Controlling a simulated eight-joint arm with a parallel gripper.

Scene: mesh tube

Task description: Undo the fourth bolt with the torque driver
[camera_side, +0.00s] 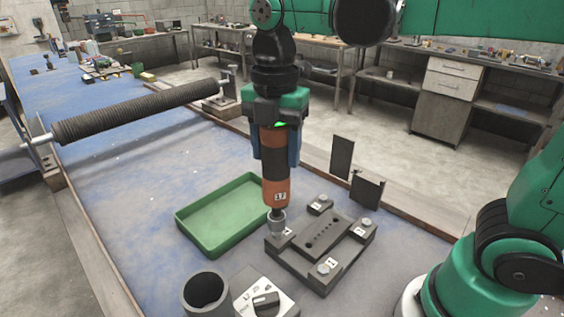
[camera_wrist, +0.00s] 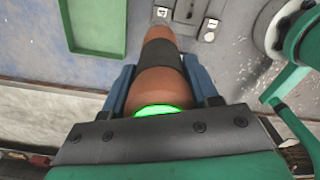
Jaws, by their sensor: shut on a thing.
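My gripper (camera_side: 274,147) is shut on the torque driver (camera_side: 275,180), an orange and black tool marked "17" that it holds upright. The driver also shows in the wrist view (camera_wrist: 163,60) between the blue fingers. A green light glows at its top. The driver's socket end (camera_side: 277,222) is down at the left corner of the dark bolt plate (camera_side: 318,278), over the corner's bolt, which it hides. I cannot tell whether it is seated. Bolts show at the other corners: back (camera_side: 325,202), right (camera_side: 366,223) and front (camera_side: 325,267), each beside a white number label.
An empty green tray (camera_side: 186,226) lies just left of the plate. A dark round cup (camera_side: 206,291) and a grey dial box (camera_side: 265,302) stand in front. Two dark upright plates (camera_side: 342,156) are behind. A ribbed roller (camera_side: 140,111) spans the blue table.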

